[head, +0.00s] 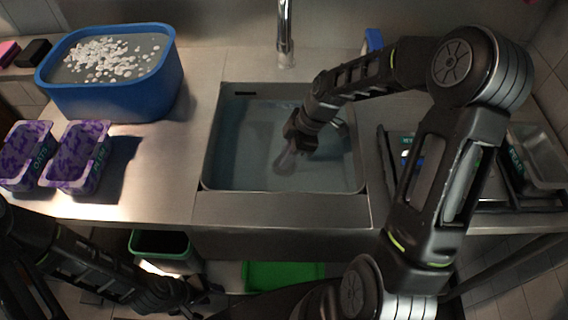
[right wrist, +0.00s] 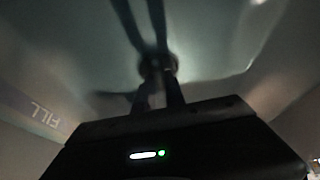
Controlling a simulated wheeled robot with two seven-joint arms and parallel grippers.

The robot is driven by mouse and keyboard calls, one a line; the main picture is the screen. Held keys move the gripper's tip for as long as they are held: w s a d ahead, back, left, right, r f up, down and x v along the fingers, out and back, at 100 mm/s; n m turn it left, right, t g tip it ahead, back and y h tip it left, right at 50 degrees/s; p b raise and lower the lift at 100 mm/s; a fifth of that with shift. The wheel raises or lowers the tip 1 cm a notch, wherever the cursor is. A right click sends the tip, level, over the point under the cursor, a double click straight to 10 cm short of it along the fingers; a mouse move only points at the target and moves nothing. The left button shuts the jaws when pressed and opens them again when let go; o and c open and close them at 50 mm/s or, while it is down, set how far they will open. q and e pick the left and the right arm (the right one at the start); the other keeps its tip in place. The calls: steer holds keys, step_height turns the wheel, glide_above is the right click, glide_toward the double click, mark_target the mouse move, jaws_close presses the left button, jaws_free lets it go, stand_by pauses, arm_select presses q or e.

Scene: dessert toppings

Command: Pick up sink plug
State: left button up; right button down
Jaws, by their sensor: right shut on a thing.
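The steel sink (head: 283,187) is in the middle of the head view and holds water. My right gripper (head: 286,160) reaches down into it from the right, with its fingers in or just above the water. In the right wrist view, the fingers (right wrist: 158,75) are shut on a small, dark, round thing, which I take to be the sink plug (right wrist: 157,64). The picture is dim and blurred there. The plug is not clear in the head view. My left gripper (head: 207,296) is low at the bottom, below the counter edge; its fingers are unclear.
A blue tub (head: 115,100) with white pieces floating in it stands left of the sink. Two purple patterned tubs (head: 78,160) sit in front of it. The faucet (head: 285,35) hangs behind the sink. A dark rack and a metal tray (head: 540,155) are at the right.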

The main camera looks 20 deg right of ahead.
stand_by(0.3)
step_height(320, 180, up, 10)
stand_by(0.5)
steer(key=shift+r, duration=0.1)
stand_by(0.4)
